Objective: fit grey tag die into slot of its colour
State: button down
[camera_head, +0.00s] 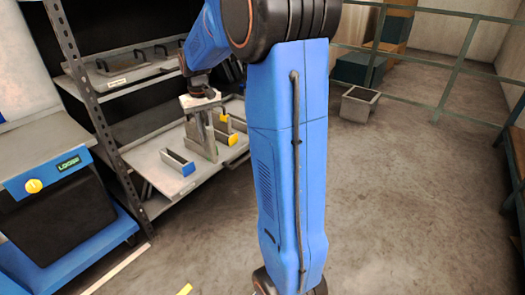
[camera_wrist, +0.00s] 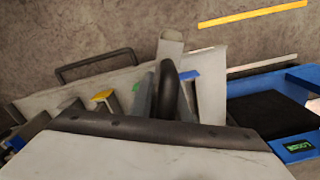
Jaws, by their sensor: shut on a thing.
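My gripper (camera_head: 204,118) is at the end of my arm, pointing down over a pulled-out grey tray on the rack. Its two grey fingers are shut on the grey tag die, whose dark arched handle (camera_wrist: 168,85) stands between them in the wrist view. The die's lower part is largely hidden, so I cannot tell whether it touches a slot. A slot block with a blue tag (camera_head: 178,161) stands at the left on the tray. A yellow-tagged block (camera_head: 233,139) stands at the right. The wrist view also shows a yellow tag (camera_wrist: 103,95) and a green tag (camera_wrist: 136,87).
The tray (camera_head: 146,160) juts from a metal rack (camera_head: 85,90). Dark-handled frames (camera_head: 122,60) lie on the upper shelf. A blue and black machine (camera_head: 60,185) stands at the left. An open bin (camera_head: 359,104) sits on the clear floor at right, near a railing.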

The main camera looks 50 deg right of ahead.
aim_at(238, 129)
jog(key=i+l+z, duration=0.15)
jog(key=l, duration=0.25)
jog(key=i+l+z, duration=0.15)
jog(key=l, duration=0.2)
jog(key=i+l+z, duration=0.2)
jog(key=l, duration=0.15)
jog(key=i+l+u, duration=0.15)
jog(key=l+u, duration=0.5)
jog(key=i, duration=0.05)
